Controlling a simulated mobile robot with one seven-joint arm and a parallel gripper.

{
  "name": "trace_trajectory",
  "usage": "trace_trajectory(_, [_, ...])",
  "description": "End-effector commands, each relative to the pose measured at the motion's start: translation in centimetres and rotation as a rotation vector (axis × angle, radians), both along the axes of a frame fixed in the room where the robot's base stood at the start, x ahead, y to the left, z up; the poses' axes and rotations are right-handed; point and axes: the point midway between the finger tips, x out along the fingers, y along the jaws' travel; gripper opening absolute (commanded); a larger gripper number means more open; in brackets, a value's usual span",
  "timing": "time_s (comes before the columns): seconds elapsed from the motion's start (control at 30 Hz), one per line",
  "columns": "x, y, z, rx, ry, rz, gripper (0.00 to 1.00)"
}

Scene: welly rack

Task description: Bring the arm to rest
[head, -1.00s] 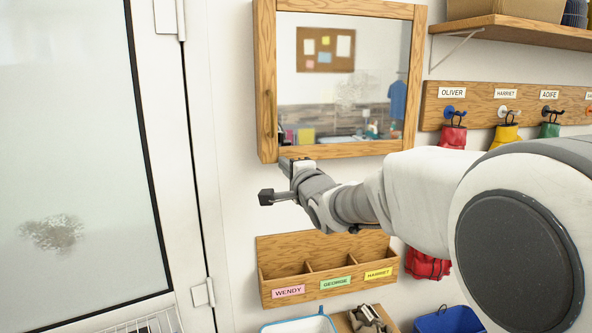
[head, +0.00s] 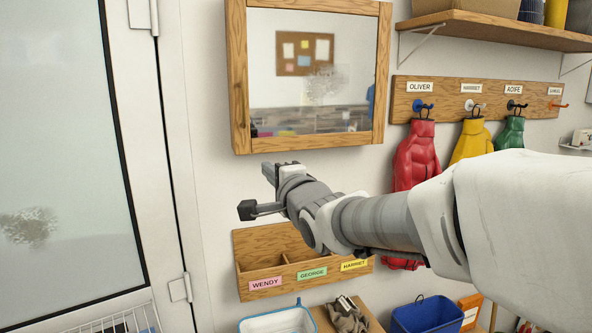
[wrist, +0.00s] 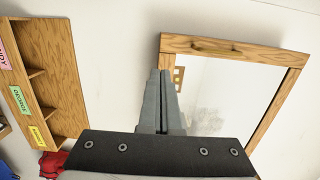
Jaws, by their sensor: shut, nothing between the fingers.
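My gripper (head: 266,171) is stretched out in front of the wall, just below the mirror's lower edge and above the pigeonhole rack. In the wrist view its fingers (wrist: 160,75) are together with nothing between them, and they overlap the mirror's left frame in that picture. My arm comes in from the right side of the head view and hides part of the rack and wall.
A wood-framed mirror (head: 235,100) hangs on the wall. Below is a wooden rack (head: 307,292) labelled Wendy, George and Harriet. Hooks on a board (head: 440,92) hold red (head: 416,155), yellow and green garments. A glass door (head: 60,150) stands left. A blue bin (head: 425,318) sits below.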

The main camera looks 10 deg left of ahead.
Motion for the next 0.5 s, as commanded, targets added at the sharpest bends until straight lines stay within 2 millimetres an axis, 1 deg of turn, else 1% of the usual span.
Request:
trace_trajectory(0.1, [-1.2,-0.5,0.0,0.001,-0.001,0.001,0.0])
trace_trajectory(0.27, [-2.0,-1.0,0.0,-0.003,0.001,-0.001,0.0])
trace_trajectory(0.33, [-2.2,-1.6,-0.1,-0.025,0.001,-0.012,0.0])
trace_trajectory(0.37, [-2.3,-2.0,-0.2,-0.045,0.0,-0.02,0.0])
trace_trajectory(0.43, [-2.5,-3.7,-0.8,-0.121,0.005,-0.052,0.0])
trace_trajectory(0.47, [-2.7,-4.7,-1.1,-0.164,0.008,-0.068,0.0])
trace_trajectory(0.5, [-3.1,-6.1,-1.6,-0.232,0.016,-0.092,0.0])
